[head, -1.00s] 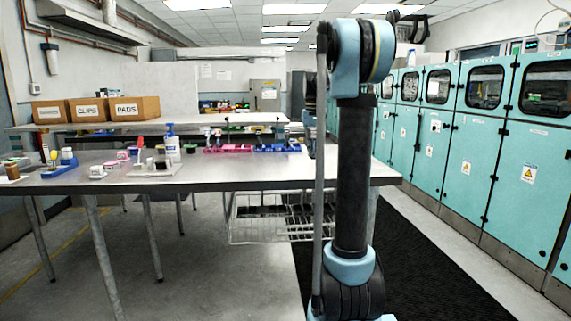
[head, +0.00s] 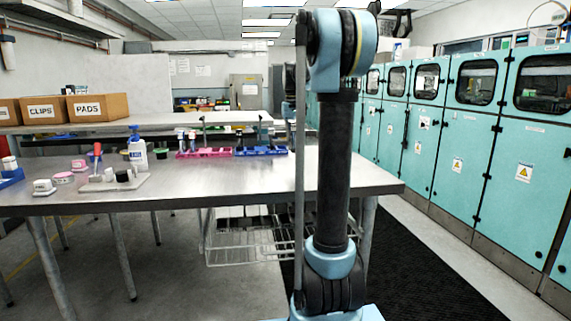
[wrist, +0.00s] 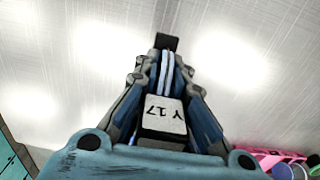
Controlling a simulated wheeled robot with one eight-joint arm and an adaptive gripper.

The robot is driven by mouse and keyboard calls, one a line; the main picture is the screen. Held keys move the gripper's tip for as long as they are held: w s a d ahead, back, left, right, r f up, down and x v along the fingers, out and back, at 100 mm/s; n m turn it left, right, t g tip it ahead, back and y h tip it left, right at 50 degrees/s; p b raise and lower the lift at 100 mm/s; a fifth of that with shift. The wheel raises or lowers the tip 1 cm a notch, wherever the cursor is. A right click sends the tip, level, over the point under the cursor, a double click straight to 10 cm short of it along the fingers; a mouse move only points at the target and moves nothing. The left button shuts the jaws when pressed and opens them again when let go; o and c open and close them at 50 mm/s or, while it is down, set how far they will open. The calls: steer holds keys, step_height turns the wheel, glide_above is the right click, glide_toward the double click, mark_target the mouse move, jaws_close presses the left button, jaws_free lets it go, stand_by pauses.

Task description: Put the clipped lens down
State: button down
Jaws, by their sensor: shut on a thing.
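In the head view the gripper and the held thing are not clearly visible behind my arm. The steel table (head: 225,178) spreads ahead and to the left.
A pink rack (head: 204,153) and a blue rack (head: 262,151) stand near the table's back edge. A white board (head: 117,184), a bottle (head: 138,156) and small pots are at left. Labelled boxes (head: 97,107) stand behind. The table's front middle is bare.

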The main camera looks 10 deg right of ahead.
mark_target(294, 149)
steer(key=shift+d+f, duration=0.15)
steer(key=shift+f, duration=3.35)
steer(key=c, duration=1.6)
jaws_free()
steer(key=shift+c, duration=0.2)
steer(key=shift+r, duration=0.15)
